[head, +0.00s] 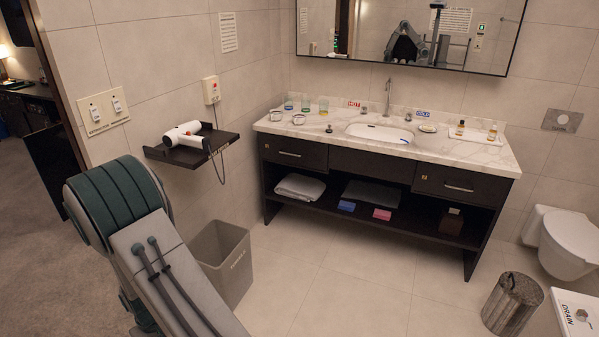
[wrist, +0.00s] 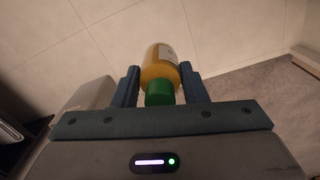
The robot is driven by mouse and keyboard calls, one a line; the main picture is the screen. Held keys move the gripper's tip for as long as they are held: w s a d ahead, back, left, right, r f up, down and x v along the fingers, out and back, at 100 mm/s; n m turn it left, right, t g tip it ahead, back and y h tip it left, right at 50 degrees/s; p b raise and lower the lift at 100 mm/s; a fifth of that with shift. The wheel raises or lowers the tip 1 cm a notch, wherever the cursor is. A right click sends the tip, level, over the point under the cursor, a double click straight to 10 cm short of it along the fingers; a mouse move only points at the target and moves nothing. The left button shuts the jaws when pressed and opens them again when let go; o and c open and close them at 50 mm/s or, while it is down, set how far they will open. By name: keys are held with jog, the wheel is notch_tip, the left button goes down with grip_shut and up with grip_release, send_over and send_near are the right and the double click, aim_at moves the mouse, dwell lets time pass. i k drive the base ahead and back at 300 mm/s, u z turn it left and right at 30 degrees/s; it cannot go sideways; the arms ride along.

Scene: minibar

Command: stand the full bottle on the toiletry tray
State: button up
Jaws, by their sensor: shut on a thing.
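My gripper (wrist: 160,69) is shut on a bottle (wrist: 160,65) in the wrist view. The bottle has an amber-yellow body, a pale label and a green cap; its cap end points toward the wrist camera. Its far end and fill level cannot be made out. The gripper and this bottle are not visible in the head view, where only part of my arm shows at left. The toiletry tray (head: 476,136), pale and flat, lies at the right end of the marble counter.
The marble counter (head: 330,143) holds a basin (head: 380,132), a soap dish (head: 428,127) and several glasses at left. A wall shelf (head: 190,150) carries a hairdryer (head: 184,133). A grey bin (head: 222,260) stands beside my arm. The floor before the vanity is clear.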

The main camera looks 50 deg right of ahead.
aim_at(474, 137)
jog(key=z, duration=2.85)
jog(key=i, duration=2.95)
